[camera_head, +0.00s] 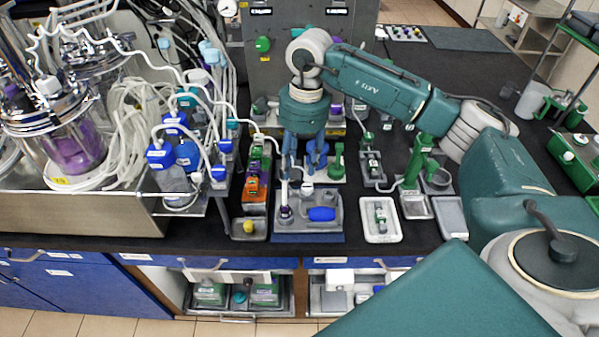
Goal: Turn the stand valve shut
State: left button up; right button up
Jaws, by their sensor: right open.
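My right gripper (303,160) points down from the green wrist in the middle of the bench. It is open, with its fingers just behind the blue tray stand (308,232). A small upright fitting with a purple band (286,212) stands at the left of this stand. A blue rounded part (321,214) lies at its right. Blue and green upright parts (337,160) stand on a pale base beside the gripper. I cannot tell which part is the stand valve, or whether the gripper touches anything. My left gripper is not in view.
A glass bioreactor (70,145) and blue-capped bottles (172,170) with looping tubes crowd the left. A white tray (381,232) and a green stand (418,160) are to the right. A grey panel (290,60) stands behind. The black bench front is narrow.

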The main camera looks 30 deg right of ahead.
jog(key=w+d+h, duration=0.1)
jog(key=d, duration=0.2)
jog(key=p, duration=0.2)
send_over(308, 186)
jog(key=f, duration=0.4)
jog(key=shift+s+a, duration=0.1)
jog(key=shift+s, duration=0.25)
jog(key=f, duration=0.3)
jog(key=f+p, duration=0.1)
jog(key=shift+w+f, duration=0.2)
jog(key=shift+w, duration=0.15)
jog(key=shift+f, duration=0.35)
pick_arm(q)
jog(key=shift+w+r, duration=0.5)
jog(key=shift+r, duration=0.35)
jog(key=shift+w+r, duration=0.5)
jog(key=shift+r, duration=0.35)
pick_arm(e)
jog(key=shift+f, duration=0.35)
jog(key=c, duration=1)
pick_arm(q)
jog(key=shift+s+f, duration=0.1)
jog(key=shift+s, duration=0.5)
pick_arm(e)
grip_shut()
